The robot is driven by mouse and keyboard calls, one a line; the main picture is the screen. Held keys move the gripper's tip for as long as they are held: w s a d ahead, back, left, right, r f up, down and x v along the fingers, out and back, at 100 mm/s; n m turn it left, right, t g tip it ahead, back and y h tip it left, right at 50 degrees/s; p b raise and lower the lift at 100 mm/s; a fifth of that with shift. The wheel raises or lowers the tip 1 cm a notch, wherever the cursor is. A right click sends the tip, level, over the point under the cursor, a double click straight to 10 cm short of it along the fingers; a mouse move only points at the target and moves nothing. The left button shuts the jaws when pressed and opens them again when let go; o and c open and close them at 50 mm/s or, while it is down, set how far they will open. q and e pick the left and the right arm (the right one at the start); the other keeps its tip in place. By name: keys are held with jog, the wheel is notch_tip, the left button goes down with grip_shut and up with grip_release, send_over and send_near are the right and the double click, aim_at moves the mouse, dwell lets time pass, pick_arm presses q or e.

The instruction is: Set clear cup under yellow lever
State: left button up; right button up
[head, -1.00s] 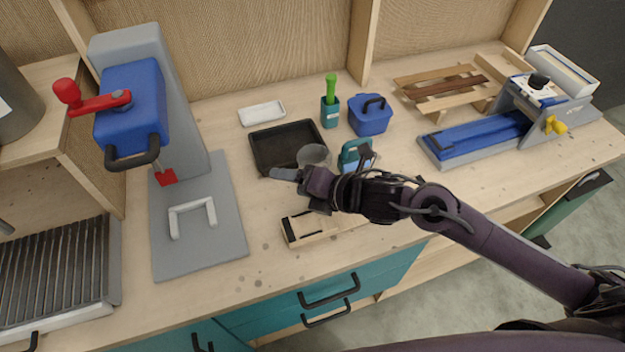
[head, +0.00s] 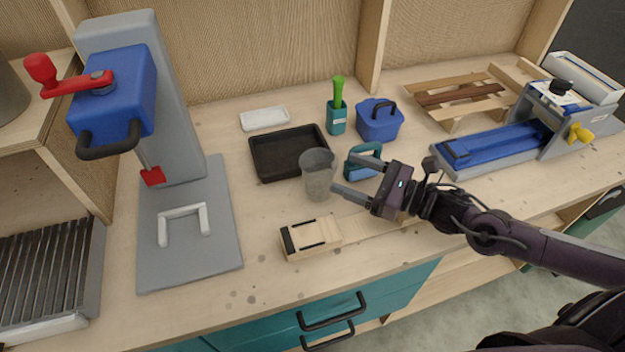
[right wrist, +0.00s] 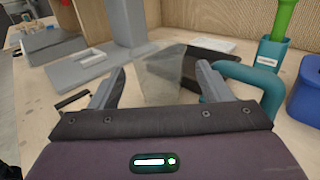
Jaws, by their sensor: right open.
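The clear cup (head: 318,178) stands upright on the bench, in front of the black tray's right corner. My right gripper (head: 346,173) is open just to the right of the cup, with its fingers pointing at it. In the right wrist view the see-through cup (right wrist: 165,80) shows ahead, between the two open fingers (right wrist: 160,85). Nothing is held. The yellow lever (head: 580,133) is on the side of a grey and blue machine at the far right of the bench. My left gripper is not in view.
A teal-handled tool (head: 362,162) stands close by the gripper's far finger. A wooden block (head: 310,238) lies in front of the cup. The black tray (head: 262,160) and blue bin (head: 379,121) are behind. A grey press with a red lever (head: 75,85) stands left.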

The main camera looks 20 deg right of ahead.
aim_at(303, 157)
jog(key=shift+x, duration=1.2)
jog(key=x, duration=0.1)
jog(key=p+x, duration=0.1)
jog(key=x, duration=0.1)
jog(key=p+x, duration=0.1)
jog(key=shift+w+a+r, duration=0.2)
jog(key=shift+a+r, duration=0.1)
jog(key=shift+a, duration=0.05)
jog(key=shift+w+a+f, duration=0.15)
jog(key=shift+a, duration=0.05)
jog(key=shift+c, duration=0.4)
jog(key=c, duration=0.4)
